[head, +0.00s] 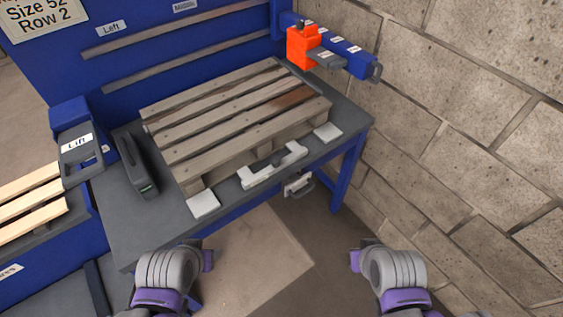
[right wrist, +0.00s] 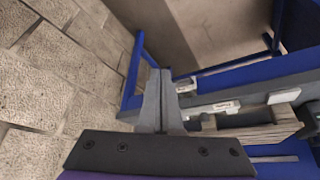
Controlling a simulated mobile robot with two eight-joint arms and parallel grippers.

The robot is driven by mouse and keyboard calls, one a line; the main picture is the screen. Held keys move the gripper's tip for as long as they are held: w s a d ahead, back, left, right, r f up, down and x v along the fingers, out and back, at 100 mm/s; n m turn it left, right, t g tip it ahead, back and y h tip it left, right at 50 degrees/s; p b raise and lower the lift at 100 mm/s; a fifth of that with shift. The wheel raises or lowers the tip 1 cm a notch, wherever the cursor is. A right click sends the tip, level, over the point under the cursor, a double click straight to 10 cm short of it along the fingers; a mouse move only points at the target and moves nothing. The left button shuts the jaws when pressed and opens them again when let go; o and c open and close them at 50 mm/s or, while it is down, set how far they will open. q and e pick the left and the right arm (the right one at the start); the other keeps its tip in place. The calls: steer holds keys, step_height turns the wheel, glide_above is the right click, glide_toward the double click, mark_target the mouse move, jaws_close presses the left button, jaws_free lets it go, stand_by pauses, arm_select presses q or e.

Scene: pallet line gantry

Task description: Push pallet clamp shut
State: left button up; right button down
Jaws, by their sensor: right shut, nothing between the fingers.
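The wooden pallet (head: 235,115) lies on the dark grey table, its slats running lengthwise. A pallet edge (right wrist: 262,134) shows at the right in the right wrist view. My right gripper (right wrist: 159,76) is shut and empty, its fingertips apart from the pallet.
A small handle bracket (head: 298,186) hangs below the front edge. An orange block (head: 303,46) sits on the blue rail at the back right. A dark lever (head: 135,165) stands left of the pallet. A brick wall (head: 490,130) closes the right side. Floor in front is clear.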

steer(key=w+a+r+m+t+y+b, duration=0.1)
steer(key=w+a+m+y+b, duration=0.1)
steer(key=w+a+m, duration=0.4)
steer(key=w+a+m+t+y+b, duration=0.2)
steer(key=w+a+m+b, duration=0.2)
steer(key=w+a+m, duration=0.3)
steer(key=w, duration=0.5)
steer(key=shift+w+r, duration=0.35)
steer(key=shift+w, duration=0.05)
steer(key=b, duration=0.2)
glide_toward(277, 165)
step_height(277, 165, down, 4)
steer(key=w, duration=0.1)
steer(key=w+a, duration=0.1)
steer(key=w, duration=0.1)
steer(key=shift+w+a+f, duration=0.1)
steer(key=shift+w+a, duration=0.05)
steer(key=shift+a, duration=0.05)
steer(key=shift+w+a, duration=0.15)
steer(key=shift+w, duration=0.2)
